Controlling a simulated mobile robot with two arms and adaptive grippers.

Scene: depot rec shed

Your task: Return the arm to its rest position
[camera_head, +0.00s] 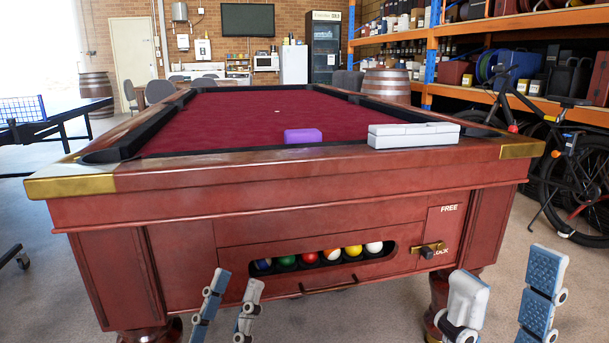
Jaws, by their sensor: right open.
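My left gripper (237,284) is low in the head view, in front of the pool table's front panel. Its two blue-and-white fingers stand apart with nothing seen between them. My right gripper (506,282) is at the lower right, beside the table's front right leg. Its fingers are spread wide and empty, pointing up. Both grippers appear below the table top and apart from the table (330,190). The rest of both arms is out of the picture.
A purple block (303,136) lies on the red cloth near the front rail. Several balls (331,254) show in the slot. A bicycle (565,165) and orange shelving (480,28) stand at right.

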